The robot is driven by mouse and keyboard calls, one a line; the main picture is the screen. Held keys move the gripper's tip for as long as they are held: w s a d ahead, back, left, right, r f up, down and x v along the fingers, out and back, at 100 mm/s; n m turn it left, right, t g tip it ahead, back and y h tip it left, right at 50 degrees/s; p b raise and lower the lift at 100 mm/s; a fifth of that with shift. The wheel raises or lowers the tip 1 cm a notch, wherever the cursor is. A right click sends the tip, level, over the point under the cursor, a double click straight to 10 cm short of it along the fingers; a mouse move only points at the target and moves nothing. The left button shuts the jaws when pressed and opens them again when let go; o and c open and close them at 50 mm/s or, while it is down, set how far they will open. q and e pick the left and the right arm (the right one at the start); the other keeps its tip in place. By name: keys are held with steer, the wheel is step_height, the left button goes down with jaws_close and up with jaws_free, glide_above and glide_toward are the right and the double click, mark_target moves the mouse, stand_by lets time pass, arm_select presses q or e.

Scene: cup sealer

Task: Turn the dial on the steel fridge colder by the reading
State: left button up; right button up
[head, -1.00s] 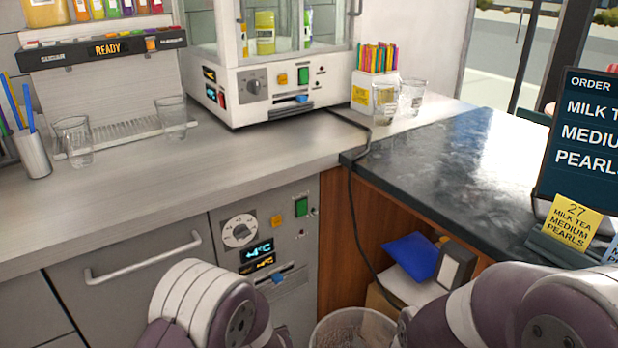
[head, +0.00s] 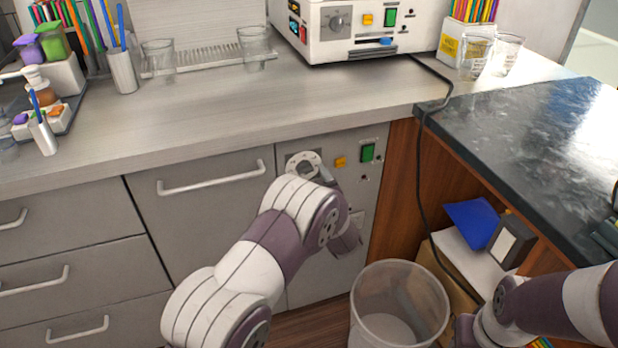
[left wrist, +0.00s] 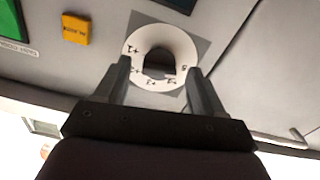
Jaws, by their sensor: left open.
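The steel fridge (head: 210,210) stands under the counter, and its white round dial (head: 303,162) is partly covered by my left arm. My left gripper (left wrist: 158,66) is open in the left wrist view. Its two fingers stand either side of the lower part of the dial (left wrist: 134,50), around its dark centre; I cannot tell whether they touch it. In the head view the arm hides most of the gripper and the temperature display. A dark panel edge shows at the top of the wrist view, with no reading legible.
An orange button (head: 340,162) and a green switch (head: 367,152) sit right of the dial. A clear bin (head: 400,300) stands on the floor before the wooden shelf. A black cable (head: 421,180) hangs down beside the fridge. The cup sealer (head: 335,35) stands on the counter above.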

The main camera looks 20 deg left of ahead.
arm_select(q)
steer(key=shift+w+a, duration=0.25)
steer(key=shift+w, duration=0.15)
steer(key=c, duration=1.1)
steer(key=shift+o, duration=0.2)
steer(key=shift+r, duration=0.1)
